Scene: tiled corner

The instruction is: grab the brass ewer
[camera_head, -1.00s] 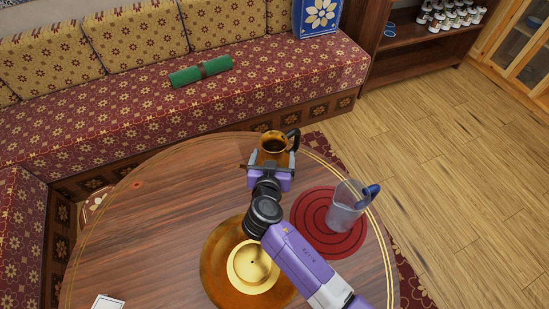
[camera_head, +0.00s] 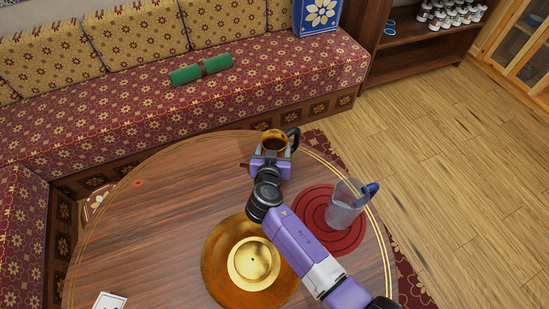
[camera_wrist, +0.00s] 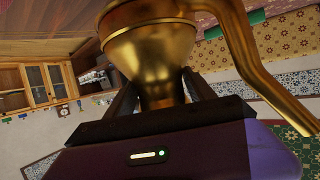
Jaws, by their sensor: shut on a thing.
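The brass ewer (camera_head: 274,140) is at the far edge of the round wooden table in the head view, with a dark curved handle on its right. My gripper (camera_head: 271,156) is shut on the ewer from the near side. In the wrist view the ewer's shiny brass body (camera_wrist: 152,55) fills the upper middle, between the dark fingers of my gripper (camera_wrist: 160,100). A curved brass part runs down to the right. The ewer's base is hidden behind my gripper in the head view, so I cannot tell whether it touches the table.
A brass tray (camera_head: 219,277) with a gold domed piece (camera_head: 254,263) lies on the table (camera_head: 150,230). A clear cup (camera_head: 344,207) with a blue handle stands on a red round mat (camera_head: 318,240) to the right. A patterned sofa (camera_head: 130,120) is behind. The table's left side is mostly clear.

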